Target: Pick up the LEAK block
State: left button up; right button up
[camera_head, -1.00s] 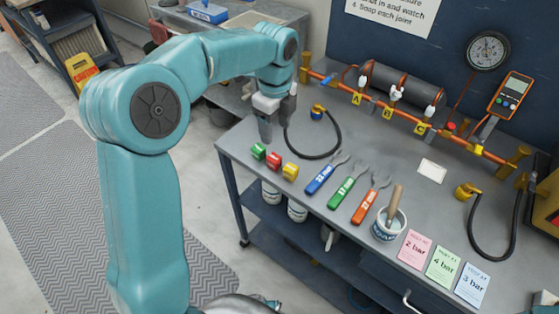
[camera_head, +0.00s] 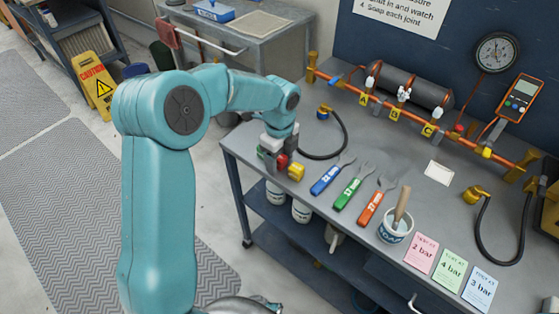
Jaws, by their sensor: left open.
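Small coloured blocks stand in a row at the left front of the bench. The red block (camera_head: 282,161) is partly hidden by my left gripper (camera_head: 279,155), and the yellow block (camera_head: 296,172) stands just right of it. The green block is almost wholly hidden behind the gripper. No lettering on the blocks is legible, so I cannot tell which reads LEAK. My left gripper is open and low over the red block, with its fingers around or right beside it; I cannot tell whether they touch it. My right gripper is not in view.
Blue, green and orange wrenches (camera_head: 333,174) lie right of the blocks on the grey bench (camera_head: 330,218). A soap pot with a brush (camera_head: 396,226) and coloured cards (camera_head: 421,253) are farther right. A black hose (camera_head: 343,140) curves behind. A copper pipe runs along the back.

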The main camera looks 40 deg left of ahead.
pick_arm(q)
jog(key=c, duration=1)
jog(key=shift+r, duration=0.1)
jog(key=shift+c, duration=0.2)
